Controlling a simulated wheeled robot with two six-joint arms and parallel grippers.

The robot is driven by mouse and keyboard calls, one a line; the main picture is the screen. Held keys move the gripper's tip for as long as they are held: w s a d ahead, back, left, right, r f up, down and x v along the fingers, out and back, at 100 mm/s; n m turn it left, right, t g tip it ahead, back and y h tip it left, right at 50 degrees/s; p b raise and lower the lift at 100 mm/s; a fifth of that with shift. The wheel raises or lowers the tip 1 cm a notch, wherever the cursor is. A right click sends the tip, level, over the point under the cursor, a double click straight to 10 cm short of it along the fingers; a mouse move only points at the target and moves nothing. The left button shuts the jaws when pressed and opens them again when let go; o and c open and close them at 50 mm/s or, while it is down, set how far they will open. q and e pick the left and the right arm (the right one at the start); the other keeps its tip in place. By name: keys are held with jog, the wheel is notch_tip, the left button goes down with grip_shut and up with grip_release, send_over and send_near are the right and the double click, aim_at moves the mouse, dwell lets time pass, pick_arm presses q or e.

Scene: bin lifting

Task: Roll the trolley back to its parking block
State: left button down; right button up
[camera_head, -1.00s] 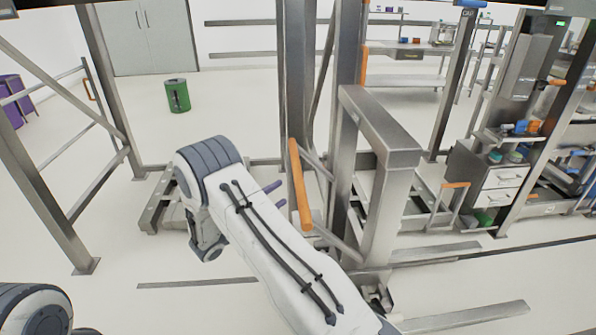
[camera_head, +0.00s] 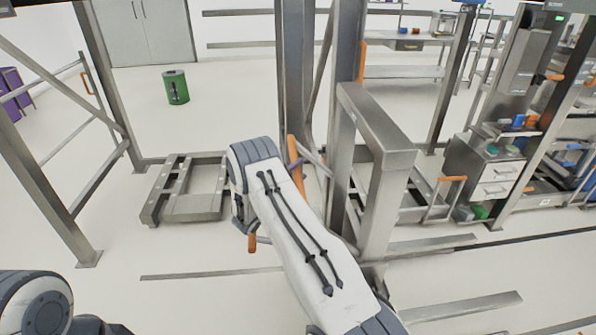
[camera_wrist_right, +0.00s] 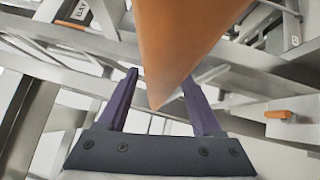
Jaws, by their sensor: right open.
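An upright orange handle bar (camera_head: 295,160) stands by the steel frame (camera_head: 375,120) in the middle of the head view. I take this frame for the trolley, but cannot be sure. My right gripper (camera_wrist_right: 160,75) is open. In the right wrist view its purple fingers stand either side of an orange bar (camera_wrist_right: 185,35), which looms close; I cannot tell whether they touch it. In the head view my right wrist hides most of the gripper and the bar's lower part. My left gripper is out of view. I cannot identify the parking block.
A low steel platform (camera_head: 190,212) lies on the floor left of my right wrist. Steel floor strips (camera_head: 465,306) run at lower right. A drawer unit (camera_head: 485,180) stands at right. A green bin (camera_head: 176,87) stands at the back, with open floor around it.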

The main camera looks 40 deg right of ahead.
grip_shut()
jog(key=shift+f, duration=0.15)
dwell(1.3)
